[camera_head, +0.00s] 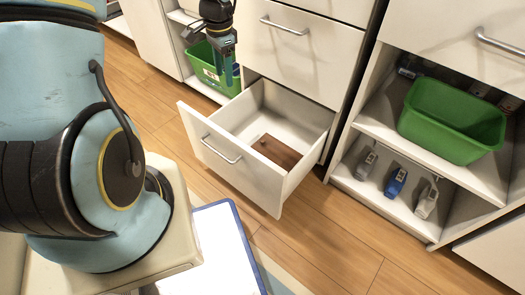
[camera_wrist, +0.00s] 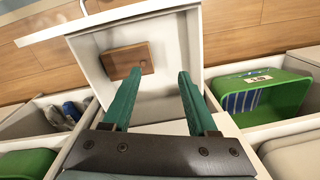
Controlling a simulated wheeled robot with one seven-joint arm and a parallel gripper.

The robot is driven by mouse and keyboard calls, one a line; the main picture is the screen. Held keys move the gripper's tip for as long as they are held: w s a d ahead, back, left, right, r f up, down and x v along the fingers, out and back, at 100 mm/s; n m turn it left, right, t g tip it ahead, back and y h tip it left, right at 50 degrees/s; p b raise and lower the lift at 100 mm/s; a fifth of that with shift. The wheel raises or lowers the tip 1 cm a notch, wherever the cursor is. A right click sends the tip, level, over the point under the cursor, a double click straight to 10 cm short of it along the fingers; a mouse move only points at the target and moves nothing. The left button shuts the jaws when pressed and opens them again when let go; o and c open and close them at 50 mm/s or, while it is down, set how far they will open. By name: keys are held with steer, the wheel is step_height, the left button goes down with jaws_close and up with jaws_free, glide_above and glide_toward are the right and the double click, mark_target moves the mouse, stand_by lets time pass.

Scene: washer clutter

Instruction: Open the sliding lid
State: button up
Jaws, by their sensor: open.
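A brown wooden box (camera_head: 279,150) lies in the pulled-out white drawer (camera_head: 240,165), near its front right part. My gripper (camera_head: 228,76) is above and behind the drawer's left rear side, apart from the box. In the wrist view its two teal fingers (camera_wrist: 158,76) are spread with nothing between them, pointing toward the drawer's interior.
A green bin (camera_head: 205,65) stands in an open shelf at the left. Another green bin (camera_head: 452,120) is on the right shelf, above several spray bottles (camera_head: 396,181). The drawer walls surround the box. Wooden floor (camera_head: 320,240) in front is clear, with a blue-edged white board (camera_head: 225,245) near my base.

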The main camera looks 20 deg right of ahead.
mark_target(262, 140)
steer(key=d+f+m+b, duration=0.2)
steer(key=f+b, duration=0.3)
steer(key=f, duration=0.5)
steer(key=s+d+f+m+b, duration=0.1)
steer(key=d+f+b, duration=0.4)
steer(key=f, duration=0.5)
steer(key=d+f+m+b, duration=0.2)
steer(key=d+f+b, duration=0.2)
steer(key=f, duration=0.7)
steer(key=shift+s+m+b, duration=0.25)
steer(key=shift+m+b, duration=0.15)
jaws_close()
